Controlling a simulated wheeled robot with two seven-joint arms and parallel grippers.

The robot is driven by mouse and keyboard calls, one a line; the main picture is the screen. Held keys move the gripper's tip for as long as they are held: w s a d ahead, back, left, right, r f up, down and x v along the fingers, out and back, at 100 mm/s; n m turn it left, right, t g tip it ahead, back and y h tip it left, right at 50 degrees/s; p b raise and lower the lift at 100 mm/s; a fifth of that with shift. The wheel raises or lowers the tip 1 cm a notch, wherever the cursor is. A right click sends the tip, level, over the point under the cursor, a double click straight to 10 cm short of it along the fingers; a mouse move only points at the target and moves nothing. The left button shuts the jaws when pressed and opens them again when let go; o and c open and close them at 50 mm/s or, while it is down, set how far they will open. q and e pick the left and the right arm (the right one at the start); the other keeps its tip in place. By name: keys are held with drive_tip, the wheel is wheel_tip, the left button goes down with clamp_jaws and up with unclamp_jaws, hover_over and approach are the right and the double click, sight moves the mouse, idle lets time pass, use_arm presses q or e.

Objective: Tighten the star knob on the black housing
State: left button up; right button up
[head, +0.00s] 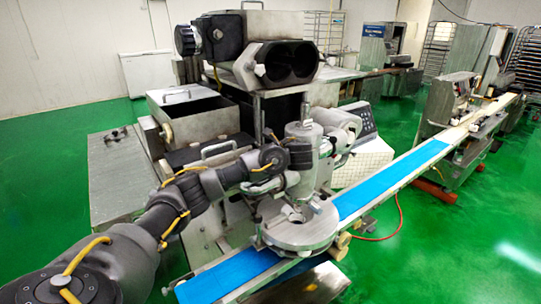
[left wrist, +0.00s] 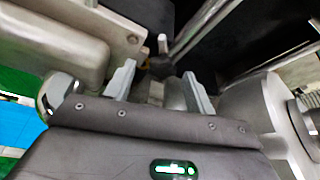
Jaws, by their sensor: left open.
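A black housing (head: 277,63) with two round openings sits high on the machine in the head view. A small pale knob (head: 260,70) shows on its front left; its star shape is too small to make out. A dark ribbed round knob (head: 186,40) stands farther left. My left arm reaches in from the left to the machine's middle, below the housing; its fingertips are hard to make out there. In the left wrist view my left gripper (left wrist: 160,84) is open, with nothing clearly held. A small pale post (left wrist: 162,44) shows beyond the fingertips; I cannot tell what it belongs to. My right gripper is not in view.
Metal machine parts crowd the left gripper: a grey block (left wrist: 60,40) at left and a pale cylinder (left wrist: 275,110) at right. Below the arm, a round metal plate (head: 300,237) sits over the blue conveyor belt (head: 395,178). Green floor is open at right.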

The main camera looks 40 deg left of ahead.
use_arm(q)
drive_tip(key=shift+b+x, duration=0.35)
drive_tip(key=shift+x, duration=0.65)
drive_tip(key=shift+d+r, duration=0.1)
drive_tip(key=c, duration=1)
drive_tip(key=n+t+b, duration=0.2)
drive_tip(key=n+b, duration=0.1)
drive_tip(key=b, duration=0.7)
drive_tip(key=n+t+b, duration=0.2)
drive_tip(key=n+b, duration=0.2)
drive_tip(key=b, duration=0.6)
drive_tip(key=shift+s+n, duration=0.15)
drive_tip(key=shift+n, duration=0.15)
